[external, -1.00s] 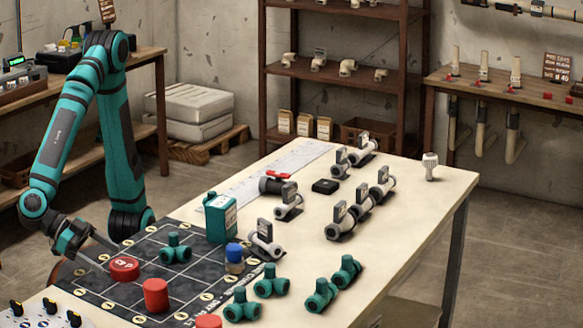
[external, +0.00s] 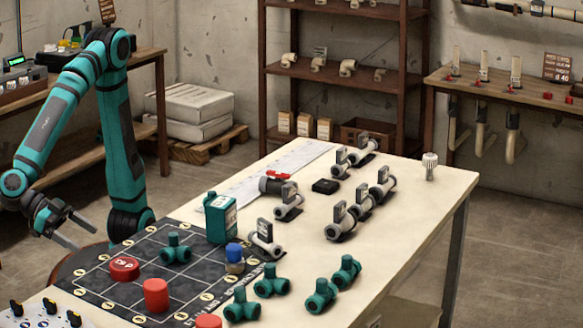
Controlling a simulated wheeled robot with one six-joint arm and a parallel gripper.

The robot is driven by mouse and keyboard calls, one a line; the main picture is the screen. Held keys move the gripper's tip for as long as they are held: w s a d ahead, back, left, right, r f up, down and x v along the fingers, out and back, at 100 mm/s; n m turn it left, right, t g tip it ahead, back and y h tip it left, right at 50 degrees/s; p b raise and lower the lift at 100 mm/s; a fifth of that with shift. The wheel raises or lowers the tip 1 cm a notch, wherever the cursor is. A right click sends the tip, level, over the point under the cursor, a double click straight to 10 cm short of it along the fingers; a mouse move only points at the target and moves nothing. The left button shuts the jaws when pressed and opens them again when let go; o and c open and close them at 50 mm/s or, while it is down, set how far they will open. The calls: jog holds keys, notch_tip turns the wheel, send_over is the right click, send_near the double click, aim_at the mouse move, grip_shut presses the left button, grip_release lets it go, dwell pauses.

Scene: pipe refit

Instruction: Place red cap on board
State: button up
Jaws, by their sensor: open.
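A flat round red cap (external: 125,268) with pale markings lies on the dark gridded board (external: 203,263), in its left part. A taller red cylinder (external: 156,294) stands on the board nearer the camera. Another red piece (external: 208,321) shows at the bottom edge, partly cut off. A teal tee fitting (external: 175,247) sits on the board behind the flat cap. My gripper (external: 85,232) is open and empty. It is left of the board and above its level, apart from the red cap.
A teal canister (external: 221,217) and a blue-topped jar (external: 235,258) stand at the board's right side. Several teal tees (external: 272,281) and grey valves (external: 288,202) lie on the table. A switch panel (external: 45,310) is at bottom left.

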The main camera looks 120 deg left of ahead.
jog(key=w+a+r+n+t+h, duration=0.2)
jog(key=w+a+r+t+h, duration=0.15)
jog(key=w+a+r, duration=0.75)
jog(key=w+a+r+m+t+h, duration=0.2)
jog(key=w+a+r+t, duration=0.35)
jog(key=a+r, duration=0.75)
jog(key=s+a+r+m+g+h, duration=0.1)
jog(key=s+a+r+m, duration=0.1)
jog(key=a, duration=0.4)
jog(key=s+a+r+m+h, duration=0.1)
jog(key=s+a+h, duration=0.1)
jog(key=a, duration=0.4)
jog(key=s+a+f+m+g+y, duration=0.1)
jog(key=s+a+f+y, duration=0.3)
jog(key=s+a, duration=0.6)
jog(key=a+f+g, duration=0.1)
jog(key=a, duration=0.1)
jog(key=shift+a, duration=0.35)
